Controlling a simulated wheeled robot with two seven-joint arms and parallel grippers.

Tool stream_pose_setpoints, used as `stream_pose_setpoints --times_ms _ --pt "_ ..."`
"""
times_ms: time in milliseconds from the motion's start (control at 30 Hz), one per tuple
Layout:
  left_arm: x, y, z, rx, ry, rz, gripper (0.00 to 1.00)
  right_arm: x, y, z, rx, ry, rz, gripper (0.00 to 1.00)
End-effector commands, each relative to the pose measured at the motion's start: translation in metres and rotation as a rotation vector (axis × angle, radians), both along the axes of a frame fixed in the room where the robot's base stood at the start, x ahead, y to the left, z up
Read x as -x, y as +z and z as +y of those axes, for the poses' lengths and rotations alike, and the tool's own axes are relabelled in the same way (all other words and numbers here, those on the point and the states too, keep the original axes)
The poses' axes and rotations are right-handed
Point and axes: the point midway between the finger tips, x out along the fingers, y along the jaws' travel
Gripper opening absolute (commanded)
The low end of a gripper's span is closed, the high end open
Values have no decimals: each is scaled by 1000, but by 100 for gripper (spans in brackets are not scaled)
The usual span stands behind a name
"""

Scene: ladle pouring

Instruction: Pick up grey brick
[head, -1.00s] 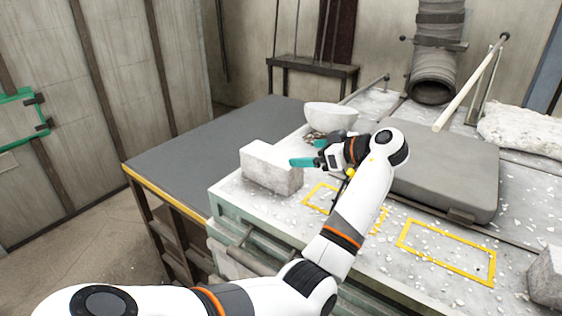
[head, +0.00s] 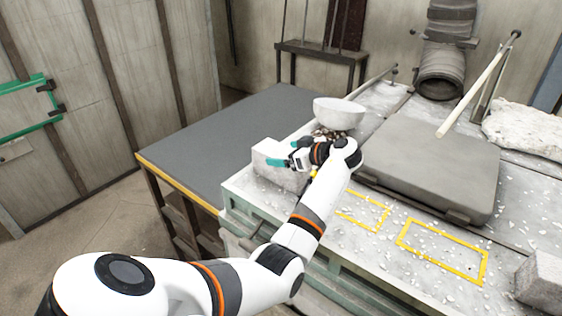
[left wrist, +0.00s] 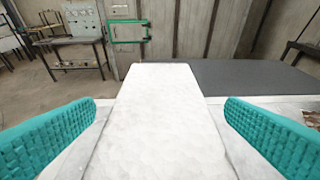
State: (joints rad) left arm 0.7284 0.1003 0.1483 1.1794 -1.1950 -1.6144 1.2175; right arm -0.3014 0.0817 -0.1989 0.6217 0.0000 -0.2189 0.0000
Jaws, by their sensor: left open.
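A pale grey brick (head: 272,170) stands near the left edge of the work table, partly covered by my left gripper. My left gripper (head: 281,162) is at the brick's upper right side in the head view. In the left wrist view the brick (left wrist: 165,115) lies between the two teal fingers of my gripper (left wrist: 160,125). The fingers are spread, with a visible gap to the brick on each side. A second grey block (head: 541,285) is cut off at the right edge of the head view. My right gripper is not in view.
A white bowl (head: 338,113) stands behind my gripper. A thick grey slab (head: 425,165) lies to the right. Yellow outlines (head: 442,250) mark the chip-strewn table top. A dark, empty-topped table (head: 235,135) adjoins on the left.

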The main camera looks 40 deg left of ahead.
Motion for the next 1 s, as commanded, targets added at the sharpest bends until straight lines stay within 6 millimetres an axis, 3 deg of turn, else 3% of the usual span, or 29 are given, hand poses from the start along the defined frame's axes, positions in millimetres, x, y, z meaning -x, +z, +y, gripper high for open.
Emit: stream_pose_setpoints --times_ms 100,667,1000 --pt "0 -1 0 0 0 0 92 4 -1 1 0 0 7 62" --pt "0 0 0 0 0 0 0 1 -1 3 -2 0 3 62" --pt "-1 7 0 -6 0 -8 0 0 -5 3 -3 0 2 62"
